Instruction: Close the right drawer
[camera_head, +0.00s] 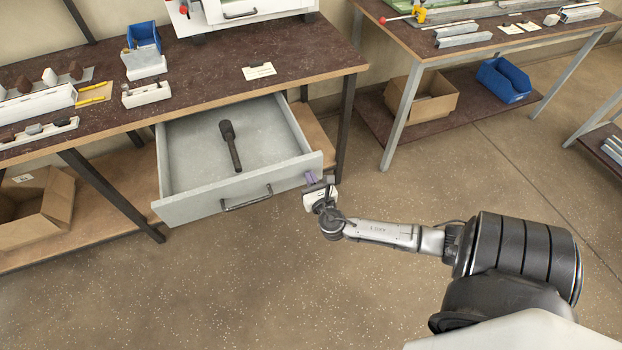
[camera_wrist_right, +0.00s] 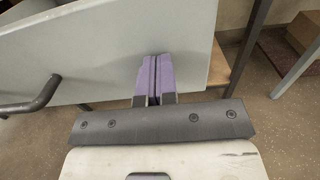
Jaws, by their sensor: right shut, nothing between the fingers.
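The right drawer (camera_head: 178,206) is pulled out from under the brown bench, with a dark bar handle (camera_head: 246,199) on its light grey front. A dark tool with a thick head (camera_head: 230,145) lies inside it. My right gripper (camera_head: 311,178) is at the right end of the drawer front. In the right wrist view its purple fingers (camera_wrist_right: 153,80) are shut together with nothing between them, in front of the drawer front (camera_wrist_right: 115,55) and to the right of the handle (camera_wrist_right: 38,95). I cannot tell whether the fingertips touch the front. My left gripper is not in view.
The bench top (camera_head: 210,65) holds a blue bin (camera_head: 144,36), a white holder and several small parts. A cardboard box (camera_head: 38,210) sits on the lower shelf at left. A second bench (camera_head: 400,40) stands at right. The floor before the drawer is clear.

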